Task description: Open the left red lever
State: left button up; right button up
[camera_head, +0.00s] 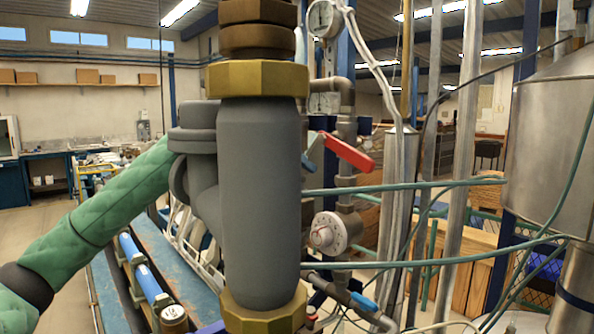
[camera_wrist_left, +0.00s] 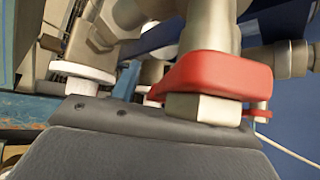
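A red lever (camera_head: 348,152) sticks out to the right of the large grey pipe body in the head view, tilted down to the right. In the left wrist view a red lever (camera_wrist_left: 215,76) lies close, over a metal nut, just beyond the edge of my left gripper (camera_wrist_left: 150,125). I cannot tell if they touch. Only a dark grey part of the gripper shows there, so its opening cannot be judged. In the head view my green-sleeved left arm goes behind the grey body, which hides most of the gripper. My right gripper is not in view.
The thick grey body (camera_head: 258,200) with brass nuts stands close in front and blocks the middle. A round dial (camera_head: 328,232) and a gauge (camera_head: 323,18) sit behind it. Green hoses (camera_head: 410,188) cross to the right towards a metal tank (camera_head: 555,140).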

pick_arm(q)
jog(key=b+v, duration=0.2)
jog(key=v, duration=0.5)
jog(key=shift+a+r, duration=0.2)
jog(key=shift+a, duration=0.15)
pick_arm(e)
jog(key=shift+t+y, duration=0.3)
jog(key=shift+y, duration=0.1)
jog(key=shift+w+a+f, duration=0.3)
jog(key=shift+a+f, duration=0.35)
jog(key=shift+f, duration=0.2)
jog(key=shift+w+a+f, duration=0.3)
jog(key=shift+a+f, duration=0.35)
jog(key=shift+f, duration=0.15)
